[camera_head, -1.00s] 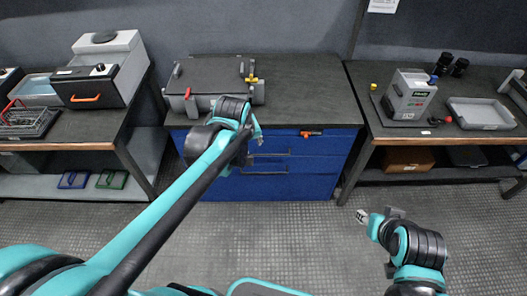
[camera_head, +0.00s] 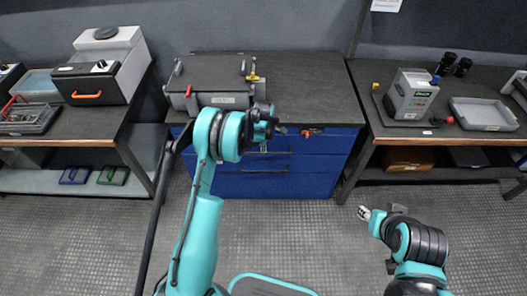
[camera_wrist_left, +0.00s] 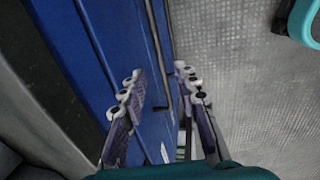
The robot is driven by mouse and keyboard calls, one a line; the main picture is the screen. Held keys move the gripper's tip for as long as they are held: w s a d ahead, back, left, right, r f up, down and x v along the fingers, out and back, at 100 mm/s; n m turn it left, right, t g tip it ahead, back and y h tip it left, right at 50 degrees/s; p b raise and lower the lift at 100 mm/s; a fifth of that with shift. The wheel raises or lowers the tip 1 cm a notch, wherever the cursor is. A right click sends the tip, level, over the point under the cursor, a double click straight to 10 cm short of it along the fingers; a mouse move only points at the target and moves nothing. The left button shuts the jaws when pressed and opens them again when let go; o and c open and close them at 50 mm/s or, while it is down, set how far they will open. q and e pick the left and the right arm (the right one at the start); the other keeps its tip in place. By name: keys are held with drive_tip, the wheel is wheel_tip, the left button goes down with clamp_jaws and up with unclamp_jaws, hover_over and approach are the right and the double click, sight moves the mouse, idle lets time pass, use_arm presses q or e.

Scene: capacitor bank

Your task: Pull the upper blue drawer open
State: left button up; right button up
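The blue drawer cabinet (camera_head: 315,180) stands under the dark middle worktop. Its upper drawer (camera_head: 340,141) looks shut flush, and its middle part is hidden behind my left arm. My left gripper (camera_head: 266,146) is at the cabinet front in the head view. In the left wrist view, its two fingers (camera_wrist_left: 162,97) are spread, close to the blue front (camera_wrist_left: 110,50). A long dark handle bar (camera_wrist_left: 158,60) runs just beyond the fingertips; I cannot tell which drawer it belongs to. My right gripper (camera_head: 364,213) hangs over the floor, away from the cabinet; its opening is too small to tell.
A grey case (camera_head: 215,92) sits on the worktop (camera_head: 310,85) above the drawers. An orange-red item (camera_head: 312,132) is at the upper front of the cabinet. Side benches (camera_head: 90,125) stand left and right. The floor (camera_head: 300,235) before the cabinet is clear.

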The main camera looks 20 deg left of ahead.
use_arm(q)
drive_tip(key=f+b, duration=0.1)
drive_tip(key=f, duration=0.2)
drive_tip(key=w+f+b, duration=0.1)
drive_tip(key=f, duration=0.2)
drive_tip(key=shift+w+a+f, duration=0.1)
drive_tip(key=shift+a, duration=0.1)
clamp_jaws()
